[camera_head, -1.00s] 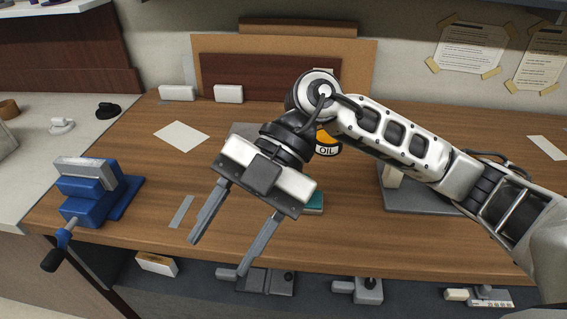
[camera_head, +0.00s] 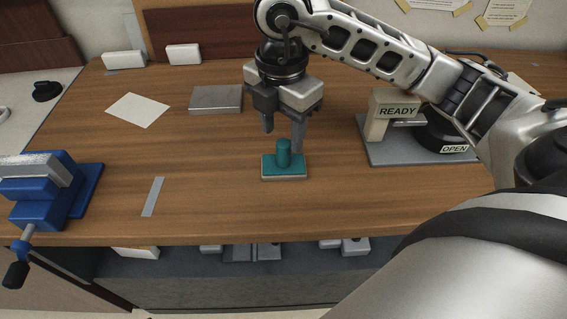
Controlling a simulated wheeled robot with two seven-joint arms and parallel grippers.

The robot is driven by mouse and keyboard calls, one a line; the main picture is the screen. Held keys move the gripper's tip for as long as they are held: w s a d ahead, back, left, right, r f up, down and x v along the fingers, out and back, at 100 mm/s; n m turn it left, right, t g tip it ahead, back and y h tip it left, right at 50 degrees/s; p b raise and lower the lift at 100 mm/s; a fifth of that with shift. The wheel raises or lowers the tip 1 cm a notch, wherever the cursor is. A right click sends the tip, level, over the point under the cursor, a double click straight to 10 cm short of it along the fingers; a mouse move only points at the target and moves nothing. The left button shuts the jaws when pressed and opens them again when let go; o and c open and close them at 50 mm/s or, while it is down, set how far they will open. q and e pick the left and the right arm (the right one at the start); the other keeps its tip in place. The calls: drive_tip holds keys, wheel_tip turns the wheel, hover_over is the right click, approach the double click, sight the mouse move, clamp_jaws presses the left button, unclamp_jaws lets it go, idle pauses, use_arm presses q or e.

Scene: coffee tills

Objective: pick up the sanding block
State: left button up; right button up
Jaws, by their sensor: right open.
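The sanding block (camera_head: 271,170) lies on the wooden workbench (camera_head: 205,205). It has a teal top with an upright teal knob and a pale base. My right gripper (camera_head: 282,138) points down just above and behind it, with its two fingers apart and nothing between them. The fingertips are near the height of the knob; I cannot tell whether the right finger touches it. My left gripper is not in view.
A blue vise (camera_head: 45,190) stands at the left edge. A grey stand with a READY sign (camera_head: 397,111) is on the right. A grey plate (camera_head: 216,98), a white sheet (camera_head: 138,110) and a thin grey strip (camera_head: 152,197) lie flat. The front middle is clear.

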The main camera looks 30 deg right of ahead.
sight(284, 142)
drive_tip(key=shift+d+f+p, duration=0.1)
drive_tip(key=shift+f+p, duration=0.25)
drive_tip(key=shift+f, duration=2.55)
clamp_jaws()
